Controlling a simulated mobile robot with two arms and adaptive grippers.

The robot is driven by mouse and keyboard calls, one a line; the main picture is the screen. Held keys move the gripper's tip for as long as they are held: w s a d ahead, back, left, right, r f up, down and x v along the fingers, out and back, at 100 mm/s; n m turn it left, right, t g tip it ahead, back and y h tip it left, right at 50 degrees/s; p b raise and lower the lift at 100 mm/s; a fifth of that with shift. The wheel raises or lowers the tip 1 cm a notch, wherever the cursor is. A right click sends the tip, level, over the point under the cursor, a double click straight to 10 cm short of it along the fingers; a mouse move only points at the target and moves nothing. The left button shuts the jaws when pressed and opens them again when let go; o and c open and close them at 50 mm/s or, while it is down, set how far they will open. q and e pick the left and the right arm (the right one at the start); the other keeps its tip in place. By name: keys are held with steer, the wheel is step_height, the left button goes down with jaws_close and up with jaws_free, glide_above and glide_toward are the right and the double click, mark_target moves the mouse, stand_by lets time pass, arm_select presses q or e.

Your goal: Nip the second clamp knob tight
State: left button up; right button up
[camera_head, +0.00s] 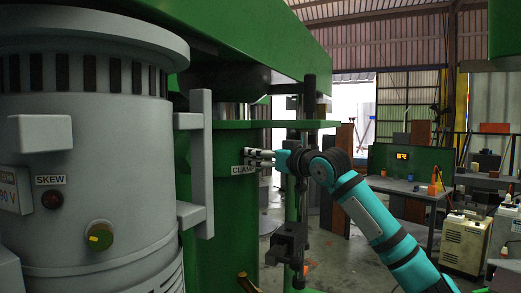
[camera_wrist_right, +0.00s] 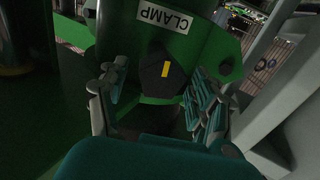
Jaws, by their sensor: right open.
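In the right wrist view a black clamp knob (camera_wrist_right: 152,74) with a yellow mark sits on the green machine body, close to a white CLAMP label (camera_wrist_right: 164,19). My right gripper (camera_wrist_right: 155,106) is open, with one finger on each side of the knob and gaps visible between fingers and knob. In the head view my right gripper (camera_head: 262,158) reaches in from the right to the green column, just above the CLAMP label (camera_head: 243,169). The knob cannot be made out there. My left gripper is not in view.
A large grey motor housing (camera_head: 85,150) with a knob and SKEW label fills the left. A grey handle bracket (camera_head: 201,160) stands between it and the column. A dark vertical rod (camera_head: 303,200) with a clamp block is by my right wrist. Benches (camera_head: 410,187) stand further back.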

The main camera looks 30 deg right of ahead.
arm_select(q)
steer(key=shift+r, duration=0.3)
arm_select(e)
steer(key=shift+w, duration=0.7)
steer(key=c, duration=1.1)
steer(key=shift+o, duration=0.2)
steer(key=shift+a, duration=0.1)
